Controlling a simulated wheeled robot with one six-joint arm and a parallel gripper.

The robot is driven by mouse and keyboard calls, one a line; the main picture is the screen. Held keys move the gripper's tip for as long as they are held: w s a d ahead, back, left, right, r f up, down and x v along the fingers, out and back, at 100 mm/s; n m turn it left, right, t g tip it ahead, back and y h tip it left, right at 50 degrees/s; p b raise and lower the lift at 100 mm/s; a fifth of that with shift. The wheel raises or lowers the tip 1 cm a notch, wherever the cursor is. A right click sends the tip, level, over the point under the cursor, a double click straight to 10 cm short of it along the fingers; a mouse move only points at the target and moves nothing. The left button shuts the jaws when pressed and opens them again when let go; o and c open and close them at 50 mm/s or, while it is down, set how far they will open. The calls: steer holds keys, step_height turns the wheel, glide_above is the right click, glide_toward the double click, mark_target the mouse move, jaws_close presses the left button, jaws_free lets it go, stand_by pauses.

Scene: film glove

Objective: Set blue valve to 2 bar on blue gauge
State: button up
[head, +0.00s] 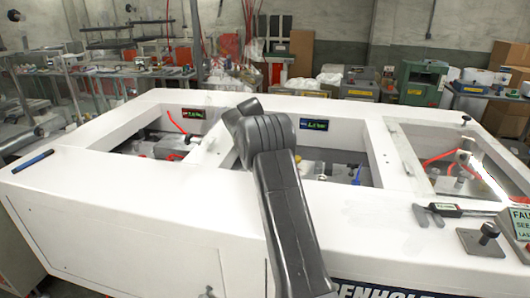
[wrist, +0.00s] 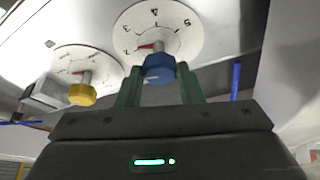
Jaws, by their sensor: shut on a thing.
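The blue valve (wrist: 159,67) is a blue knob in front of a white round dial (wrist: 165,22) with printed numbers, in the wrist view. A red pointer mark shows at the dial's left, near the low numbers. My gripper (wrist: 159,80) has its green fingers on either side of the blue knob, shut on it. The blue gauge (head: 314,123) is a small blue-lit display on the inner back wall of the middle opening in the head view; its figures are too small to read. My arm hides the gripper and valve in the head view.
A yellow knob (wrist: 82,94) with its own dial is close on the left. A thin blue rod (wrist: 235,80) stands to the right. White frame walls surround each opening; a caliper-like tool (head: 449,210) lies on top.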

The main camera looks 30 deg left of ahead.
stand_by(0.4)
steer(key=o, duration=1)
steer(key=shift+c, duration=0.2)
